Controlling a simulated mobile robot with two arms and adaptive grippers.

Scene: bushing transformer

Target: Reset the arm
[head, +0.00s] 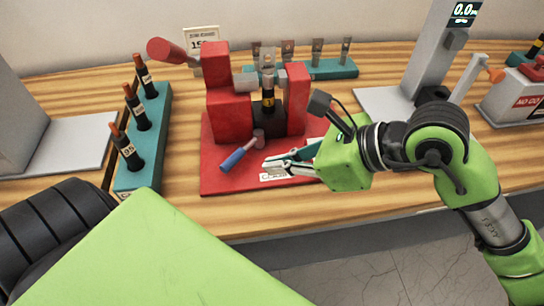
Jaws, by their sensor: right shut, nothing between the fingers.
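My right arm comes in from the right, with its green wrist and gripper (268,164) in front of the red fixture (228,105). The right gripper's fingers are together and hold nothing. They are over the front of the fixture's red base, near its white label and just right of a blue-handled tool (238,156). I cannot tell whether they touch the base. A dark bushing with an orange band (268,94) stands upright in the fixture. A large green and black part of my own body fills the lower left. My left gripper does not show.
A teal rack (158,150) with several dark bottle-shaped bushings stands to the left. Another teal rack (330,70) with metal pieces is behind the fixture. A grey gauge stand (430,60) with a digital display is at the right, beside a red-and-grey box (522,97). Bare wood shows at the front.

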